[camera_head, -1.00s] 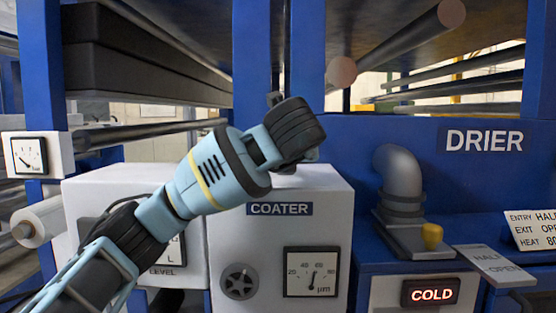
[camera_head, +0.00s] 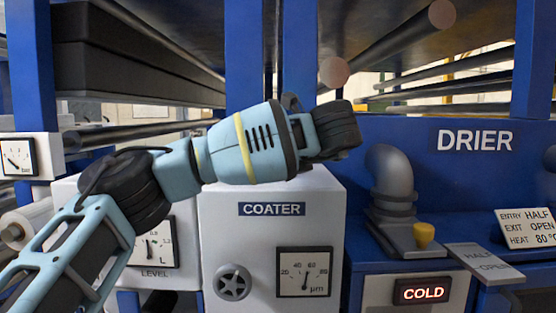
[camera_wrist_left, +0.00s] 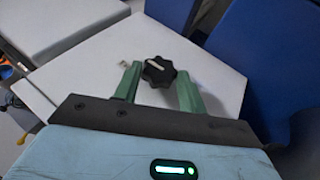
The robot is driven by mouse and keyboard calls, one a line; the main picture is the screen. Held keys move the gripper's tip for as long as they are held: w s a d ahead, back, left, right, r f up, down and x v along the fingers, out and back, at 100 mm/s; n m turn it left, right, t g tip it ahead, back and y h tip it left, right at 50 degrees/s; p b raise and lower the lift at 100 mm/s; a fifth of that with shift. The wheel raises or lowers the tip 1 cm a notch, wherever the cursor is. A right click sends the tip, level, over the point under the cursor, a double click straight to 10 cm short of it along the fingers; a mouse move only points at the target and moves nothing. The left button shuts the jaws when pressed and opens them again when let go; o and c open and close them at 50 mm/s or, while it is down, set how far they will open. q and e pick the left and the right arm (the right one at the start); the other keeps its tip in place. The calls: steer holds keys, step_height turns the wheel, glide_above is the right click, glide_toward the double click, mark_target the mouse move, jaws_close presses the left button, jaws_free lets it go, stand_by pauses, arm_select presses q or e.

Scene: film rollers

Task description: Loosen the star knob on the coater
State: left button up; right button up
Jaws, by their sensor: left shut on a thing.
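The black star knob (camera_wrist_left: 157,69), with a pale line across its top, sits over the white top of the coater in the left wrist view. The coater (camera_head: 225,209) is a white labelled box in the head view. My left gripper (camera_wrist_left: 158,82) is shut on the star knob, with one green finger on either side of it. In the head view my left arm reaches across above the coater, with its dark wrist end over the box's right part; the fingers and star knob are hidden there. My right gripper is not in view.
The coater's front bears a grey handwheel (camera_head: 233,283) and a µm dial (camera_head: 304,271). To the right stands the blue drier (camera_head: 420,160) with a grey elbow pipe (camera_head: 391,185) and a COLD sign (camera_head: 423,291). Rollers (camera_head: 390,45) run overhead. A level gauge (camera_head: 155,248) is left.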

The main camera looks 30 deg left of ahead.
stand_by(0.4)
arm_select(q)
steer(key=o, duration=1)
steer(key=v, duration=0.7)
steer(key=shift+s+d+r, duration=0.15)
steer(key=shift+s+d, duration=0.05)
steer(key=shift+d, duration=0.15)
